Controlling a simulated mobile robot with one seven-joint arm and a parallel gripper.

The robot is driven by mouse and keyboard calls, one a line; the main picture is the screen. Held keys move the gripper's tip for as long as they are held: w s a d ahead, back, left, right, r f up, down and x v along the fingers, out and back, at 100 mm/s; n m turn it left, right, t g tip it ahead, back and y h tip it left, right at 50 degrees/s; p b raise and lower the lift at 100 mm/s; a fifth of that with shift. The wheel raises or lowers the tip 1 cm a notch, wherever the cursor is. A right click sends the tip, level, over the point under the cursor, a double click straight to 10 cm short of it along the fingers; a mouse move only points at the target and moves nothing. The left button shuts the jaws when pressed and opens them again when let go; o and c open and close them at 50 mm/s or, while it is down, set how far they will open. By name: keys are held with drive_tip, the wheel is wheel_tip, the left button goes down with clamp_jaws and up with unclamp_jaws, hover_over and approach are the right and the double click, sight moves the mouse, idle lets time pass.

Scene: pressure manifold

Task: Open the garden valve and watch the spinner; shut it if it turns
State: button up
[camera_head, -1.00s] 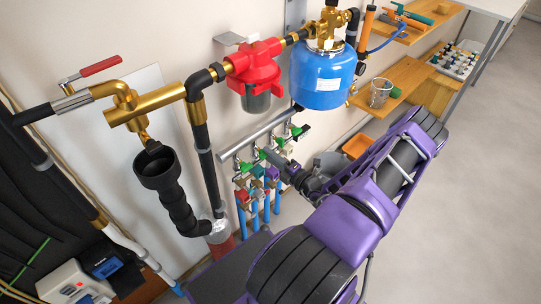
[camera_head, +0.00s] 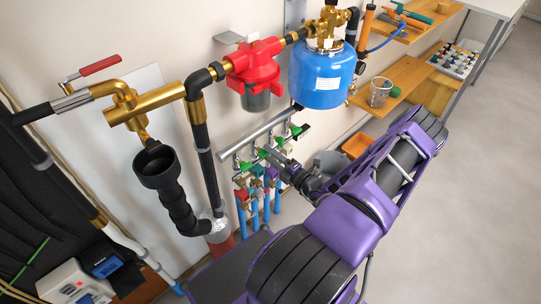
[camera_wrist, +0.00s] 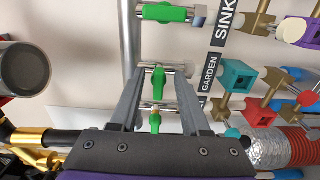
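A row of green-handled valves (camera_head: 262,153) hangs on a grey manifold pipe (camera_head: 258,134) on the wall. In the wrist view, the green handle (camera_wrist: 158,84) level with the GARDEN label (camera_wrist: 209,74) lies between my fingertips. My gripper (camera_wrist: 160,75) is open, one finger on each side of that handle; I cannot tell whether either touches it. In the head view, my gripper (camera_head: 273,157) reaches the valve row from the right. A teal block (camera_wrist: 237,75) with a dark opening sits beyond the GARDEN label. Which part is the spinner, and whether it turns, I cannot tell.
Another green handle (camera_wrist: 155,122) lies close, between my fingers nearer the palm. A further green handle (camera_wrist: 165,14) is by the SINK label (camera_wrist: 226,20). A red block (camera_wrist: 256,108) sits beside the teal one. A blue tank (camera_head: 321,78) and red filter (camera_head: 254,65) hang above.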

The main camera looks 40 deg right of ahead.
drive_tip(key=s+d, duration=0.1)
drive_tip(key=s, duration=1.6)
drive_tip(key=shift+s+d, duration=0.2)
